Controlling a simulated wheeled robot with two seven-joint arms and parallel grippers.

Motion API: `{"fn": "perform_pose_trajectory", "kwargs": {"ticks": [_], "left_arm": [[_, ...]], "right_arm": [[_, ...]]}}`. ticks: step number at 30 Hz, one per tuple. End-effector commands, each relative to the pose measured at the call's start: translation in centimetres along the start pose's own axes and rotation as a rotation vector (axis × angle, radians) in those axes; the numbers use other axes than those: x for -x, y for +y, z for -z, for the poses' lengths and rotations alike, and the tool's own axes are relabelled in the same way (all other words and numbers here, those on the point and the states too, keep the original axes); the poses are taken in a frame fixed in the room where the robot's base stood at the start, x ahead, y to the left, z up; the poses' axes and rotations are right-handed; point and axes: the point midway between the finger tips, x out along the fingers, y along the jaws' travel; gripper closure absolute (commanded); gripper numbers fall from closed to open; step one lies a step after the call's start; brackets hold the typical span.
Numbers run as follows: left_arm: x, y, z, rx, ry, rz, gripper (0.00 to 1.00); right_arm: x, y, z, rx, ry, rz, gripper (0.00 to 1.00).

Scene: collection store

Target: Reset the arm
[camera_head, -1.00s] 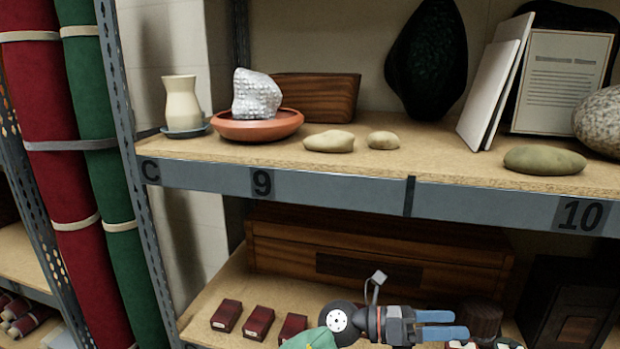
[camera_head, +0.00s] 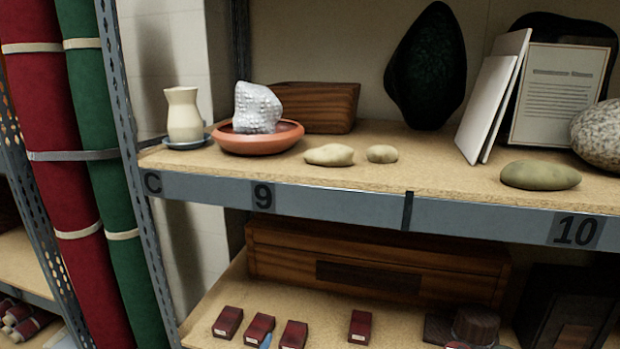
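Only a small blue tip (camera_head: 266,341), which looks like a fingertip of my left gripper, shows at the bottom edge, in front of the small dark red boxes on the lower shelf. The rest of that gripper and its arm are out of the picture, so its opening cannot be seen. My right gripper is not in view. No object is seen in a gripper.
The upper shelf (camera_head: 420,165) holds a cream vase (camera_head: 184,115), a terracotta dish (camera_head: 258,142) with a white lump (camera_head: 257,108), stones and framed cards. Small red boxes (camera_head: 228,322) and a long wooden chest (camera_head: 380,265) stand below. Rolled textiles (camera_head: 95,170) stand left.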

Motion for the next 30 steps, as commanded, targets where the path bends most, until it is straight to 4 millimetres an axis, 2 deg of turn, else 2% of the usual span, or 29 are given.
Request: {"fn": "perform_pose_trajectory", "kwargs": {"ticks": [1, 6, 8, 12, 15, 18, 21, 24, 30], "left_arm": [[1.4, 0.5, -2.5, 0.056, -0.095, -0.034, 0.00], [6.8, 2.5, -10.2, 0.230, -0.411, -0.153, 0.00], [9.2, 3.4, -12.6, 0.287, -0.522, -0.200, 0.00], [15.7, 5.5, -16.9, 0.407, -0.771, -0.310, 0.00], [20.3, 6.7, -18.9, 0.473, -0.924, -0.383, 0.00], [23.9, 7.4, -20.0, 0.519, -1.038, -0.441, 0.00], [26.2, 7.9, -20.6, 0.547, -1.111, -0.480, 0.00], [27.4, 8.1, -20.8, 0.559, -1.145, -0.498, 0.00], [27.5, 8.1, -20.8, 0.561, -1.150, -0.501, 0.00]], "right_arm": [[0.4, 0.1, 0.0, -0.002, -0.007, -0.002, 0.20], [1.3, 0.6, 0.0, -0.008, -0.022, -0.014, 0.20], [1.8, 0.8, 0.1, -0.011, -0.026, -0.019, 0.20], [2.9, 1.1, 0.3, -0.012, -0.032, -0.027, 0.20], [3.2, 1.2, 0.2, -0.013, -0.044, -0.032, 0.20], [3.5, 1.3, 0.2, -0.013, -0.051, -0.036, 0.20], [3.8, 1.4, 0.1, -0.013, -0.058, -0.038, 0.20], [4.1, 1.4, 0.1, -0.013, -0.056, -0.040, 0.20], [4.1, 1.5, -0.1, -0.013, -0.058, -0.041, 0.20]]}}
